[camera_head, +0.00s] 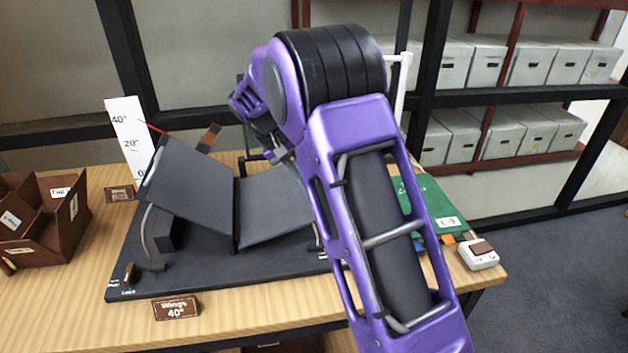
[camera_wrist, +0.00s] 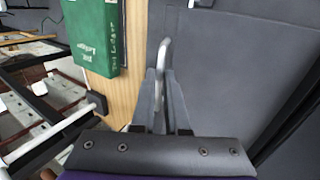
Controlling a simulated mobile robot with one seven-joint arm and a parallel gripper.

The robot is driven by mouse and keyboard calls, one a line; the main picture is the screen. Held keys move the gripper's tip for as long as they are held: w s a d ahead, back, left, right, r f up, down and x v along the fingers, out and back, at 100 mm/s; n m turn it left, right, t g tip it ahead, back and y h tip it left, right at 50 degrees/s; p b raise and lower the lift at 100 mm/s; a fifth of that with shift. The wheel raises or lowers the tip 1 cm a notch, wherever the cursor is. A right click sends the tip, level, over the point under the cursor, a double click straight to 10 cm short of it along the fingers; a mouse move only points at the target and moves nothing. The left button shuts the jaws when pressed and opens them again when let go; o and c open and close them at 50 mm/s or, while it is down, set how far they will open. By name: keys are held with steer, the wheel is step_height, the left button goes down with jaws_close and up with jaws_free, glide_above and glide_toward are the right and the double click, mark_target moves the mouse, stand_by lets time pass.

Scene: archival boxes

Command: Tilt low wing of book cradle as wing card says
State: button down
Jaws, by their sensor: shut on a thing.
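The dark grey book cradle (camera_head: 215,268) stands on the wooden table. Its left wing (camera_head: 190,186) is tilted steeply; its right wing (camera_head: 272,207) lies lower. A white scale (camera_head: 127,140) marked 0, 20 and 40 degrees stands behind the left wing, with a red pointer (camera_head: 156,129) near the upper marks. The wing card (camera_head: 176,308) reads "Wings 40°". My gripper (camera_wrist: 164,90) is shut on a curved metal handle (camera_wrist: 166,45) beside a grey panel (camera_wrist: 225,70). In the head view my arm hides the gripper and the right wing's far side.
A brown compartment box (camera_head: 45,222) stands at the left. A small brown lever (camera_head: 130,272) sits on the cradle's front left corner. A green book (camera_wrist: 95,35) lies beside the cradle. A white device (camera_head: 480,256) sits at the right table edge. Shelves of grey boxes stand behind.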

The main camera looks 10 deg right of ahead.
steer(key=a+r+h+p, duration=0.3)
steer(key=a+r+p, duration=0.1)
steer(key=a+r, duration=0.1)
steer(key=shift+a+r, duration=0.4)
steer(key=shift+a, duration=0.3)
steer(key=shift+f, duration=0.1)
steer(key=c, duration=0.9)
jaws_free()
steer(key=shift+a, duration=0.1)
